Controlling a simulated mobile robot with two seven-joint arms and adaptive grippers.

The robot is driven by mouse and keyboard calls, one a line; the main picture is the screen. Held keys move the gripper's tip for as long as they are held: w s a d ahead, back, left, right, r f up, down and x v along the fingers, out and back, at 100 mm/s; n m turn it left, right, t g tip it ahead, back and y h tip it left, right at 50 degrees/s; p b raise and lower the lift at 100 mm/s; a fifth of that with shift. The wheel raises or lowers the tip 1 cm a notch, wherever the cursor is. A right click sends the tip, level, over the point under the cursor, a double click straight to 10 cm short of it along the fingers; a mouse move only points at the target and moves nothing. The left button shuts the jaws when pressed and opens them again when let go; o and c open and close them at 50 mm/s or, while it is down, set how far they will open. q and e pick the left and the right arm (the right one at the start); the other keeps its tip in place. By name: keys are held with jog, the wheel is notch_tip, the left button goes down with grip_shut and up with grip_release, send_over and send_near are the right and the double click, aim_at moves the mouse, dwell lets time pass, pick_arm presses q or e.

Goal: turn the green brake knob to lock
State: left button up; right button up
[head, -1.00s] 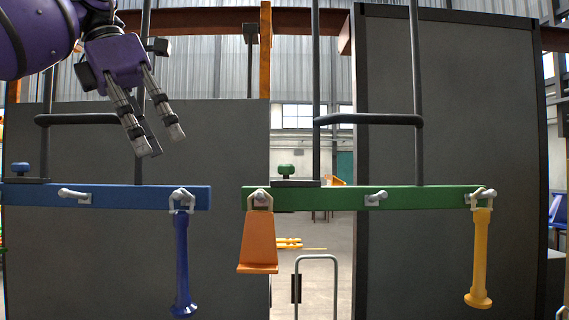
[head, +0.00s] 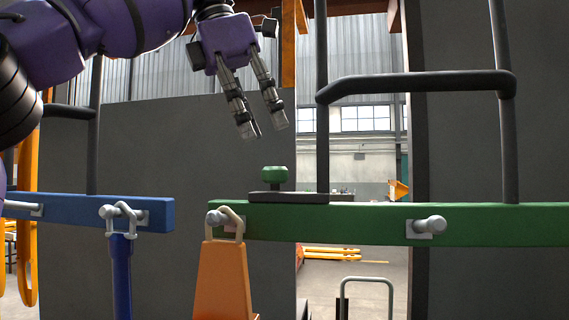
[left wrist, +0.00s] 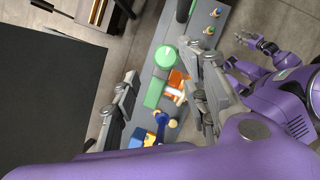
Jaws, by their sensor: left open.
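The green brake knob (head: 274,175) stands upright on a dark plate (head: 289,197) at the left end of the green beam (head: 340,217). My left gripper (head: 264,127) is open and empty, with its fingers pointing down, above the knob and apart from it. In the left wrist view the knob's round green top (left wrist: 165,57) shows between the two spread fingers. What seems to be my right gripper (left wrist: 262,43) is small at the upper right of the left wrist view, and its fingers are not clear.
A blue beam (head: 85,212) with a blue hanging handle (head: 121,275) is at the left. An orange piece (head: 223,282) hangs below the green beam's left end. Dark upright bars with a crossbar (head: 415,86) rise right of the knob.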

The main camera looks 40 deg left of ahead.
aim_at(275, 175)
pick_arm(q)
jog(key=shift+s+d+f, duration=0.15)
jog(key=shift+f, duration=0.4)
jog(key=shift+s+d+f, duration=0.1)
jog(key=shift+f, duration=0.45)
jog(key=x, duration=0.4)
jog(key=shift+w+r, duration=0.15)
jog(key=shift+w, duration=0.2)
jog(key=shift+d+f, duration=0.1)
jog(key=shift+f, duration=0.4)
pick_arm(e)
jog(key=shift+s+d, duration=0.1)
jog(key=shift+s, duration=0.05)
pick_arm(q)
jog(key=shift+w, duration=0.1)
jog(key=c, duration=1)
jog(key=shift+r, duration=0.1)
pick_arm(e)
jog(key=shift+s+f, duration=0.1)
jog(key=shift+s, duration=0.45)
